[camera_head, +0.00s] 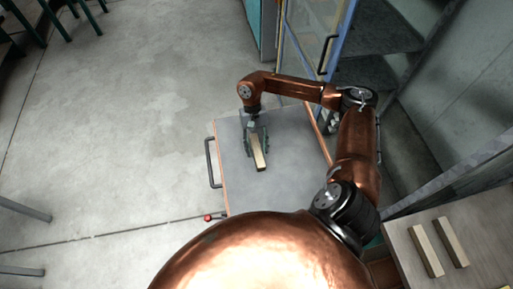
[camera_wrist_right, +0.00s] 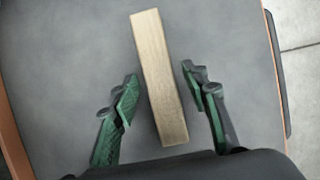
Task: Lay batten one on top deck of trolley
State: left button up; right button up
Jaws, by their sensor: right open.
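A pale wooden batten (camera_head: 258,155) lies on the grey top deck of the trolley (camera_head: 295,180). In the right wrist view the batten (camera_wrist_right: 158,75) runs lengthwise between the two green-padded fingers of my right gripper (camera_wrist_right: 158,95), with a gap on each side. My right gripper (camera_head: 254,130) is open over the batten in the head view and partly hides its far end. The batten appears to rest flat on the deck (camera_wrist_right: 60,60). My left gripper is not in view.
Two more battens, one (camera_head: 426,250) beside another (camera_head: 451,242), lie on a bench (camera_head: 485,225) at lower right. A trolley handle (camera_head: 211,162) sticks out on the left. A glazed door (camera_head: 310,40) and grey cabinet stand behind.

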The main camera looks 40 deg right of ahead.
jog(key=v, duration=1.2)
jog(key=shift+s, duration=0.1)
